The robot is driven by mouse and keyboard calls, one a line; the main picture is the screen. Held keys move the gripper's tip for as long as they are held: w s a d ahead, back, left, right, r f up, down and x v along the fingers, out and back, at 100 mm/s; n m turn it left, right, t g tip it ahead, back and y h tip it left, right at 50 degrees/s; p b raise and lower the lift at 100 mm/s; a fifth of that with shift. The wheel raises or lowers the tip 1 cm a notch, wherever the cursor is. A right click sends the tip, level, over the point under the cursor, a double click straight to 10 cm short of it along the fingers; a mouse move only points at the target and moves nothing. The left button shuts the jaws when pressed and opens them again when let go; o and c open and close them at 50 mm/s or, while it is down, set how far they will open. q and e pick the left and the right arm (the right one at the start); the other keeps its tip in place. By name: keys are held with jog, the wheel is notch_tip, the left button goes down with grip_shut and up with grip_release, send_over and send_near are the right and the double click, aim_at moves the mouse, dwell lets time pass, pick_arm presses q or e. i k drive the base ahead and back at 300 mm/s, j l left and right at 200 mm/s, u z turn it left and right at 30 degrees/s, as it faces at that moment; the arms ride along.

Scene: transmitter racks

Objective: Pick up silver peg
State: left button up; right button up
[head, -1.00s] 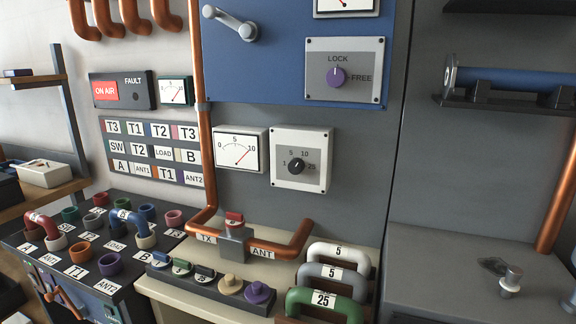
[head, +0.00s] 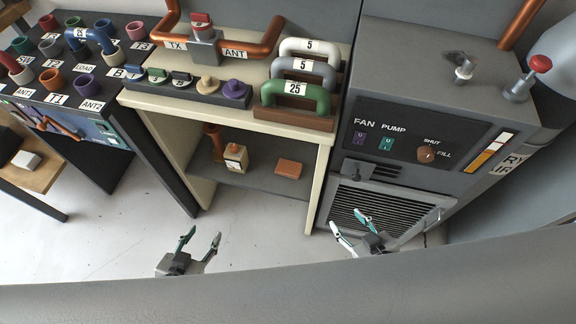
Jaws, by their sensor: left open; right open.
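A small silver peg-like piece (head: 463,68) stands on top of the grey cabinet (head: 415,45), beside a dark flat patch. I cannot tell for sure that it is the silver peg of the task. My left gripper (head: 202,238) is open and empty, low in front of the cream bench. My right gripper (head: 348,224) is open and empty, in front of the grey cabinet's louvred grille. Both are well below the cabinet top and far from the silver piece.
A metal fitting with a red knob (head: 540,64) stands right of the silver piece. The cream bench (head: 135,98) holds coloured plugs and a green handle marked 25 (head: 296,97). A grey surface crosses the bottom.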

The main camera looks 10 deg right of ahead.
aim_at(463, 73)
jog(key=z, duration=1.3)
